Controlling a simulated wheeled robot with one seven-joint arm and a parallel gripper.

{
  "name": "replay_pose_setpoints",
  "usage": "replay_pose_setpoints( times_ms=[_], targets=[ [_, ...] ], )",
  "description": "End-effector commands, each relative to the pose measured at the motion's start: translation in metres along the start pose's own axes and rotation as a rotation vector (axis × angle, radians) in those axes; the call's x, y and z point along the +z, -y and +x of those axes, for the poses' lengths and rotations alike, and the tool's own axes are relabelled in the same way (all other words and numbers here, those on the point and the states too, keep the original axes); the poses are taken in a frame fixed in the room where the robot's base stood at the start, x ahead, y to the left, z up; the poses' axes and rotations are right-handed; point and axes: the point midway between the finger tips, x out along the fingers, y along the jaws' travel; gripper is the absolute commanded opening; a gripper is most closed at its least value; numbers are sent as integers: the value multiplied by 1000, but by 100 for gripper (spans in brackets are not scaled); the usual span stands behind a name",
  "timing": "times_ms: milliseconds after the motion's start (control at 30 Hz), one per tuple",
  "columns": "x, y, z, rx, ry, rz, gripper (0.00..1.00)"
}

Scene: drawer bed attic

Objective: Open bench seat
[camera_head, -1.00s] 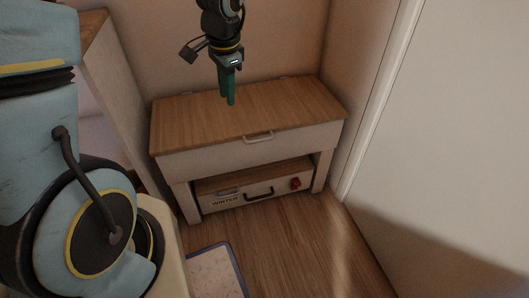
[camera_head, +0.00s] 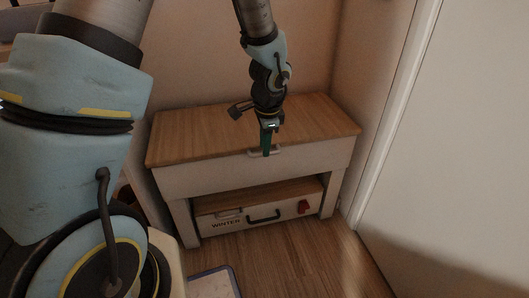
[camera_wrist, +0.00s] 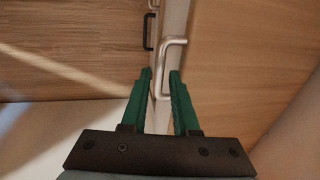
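The bench (camera_head: 240,130) has a wooden seat lid and a white front, and its lid is closed in the camera_head view. A silver handle (camera_head: 279,151) sits at the lid's front edge; it also shows in the wrist view (camera_wrist: 172,42). My gripper (camera_head: 266,155) has green fingers and points down in front of the handle. In the wrist view my gripper (camera_wrist: 160,72) is open, with a gap between the fingertips. The handle lies right at the fingertips, part of it in line with the gap. I cannot tell whether they touch.
Under the bench is a drawer box (camera_head: 240,221) marked WINTER with a dark handle and a red item. A white door (camera_head: 460,150) stands at the right. A blue-edged mat (camera_head: 213,284) lies on the floor. The wooden floor (camera_head: 310,262) before the bench is clear.

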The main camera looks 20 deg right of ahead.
Motion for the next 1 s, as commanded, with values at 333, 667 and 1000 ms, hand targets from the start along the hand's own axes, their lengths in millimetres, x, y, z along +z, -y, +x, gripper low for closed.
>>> replay_pose_setpoints(
  times_ms=[333,667,1000],
  targets=[
    [0,0,17,0,0,0,28],
    [0,0,16,0,0,-1,8],
    [0,0,16,0,0,-1,0]
  ],
)
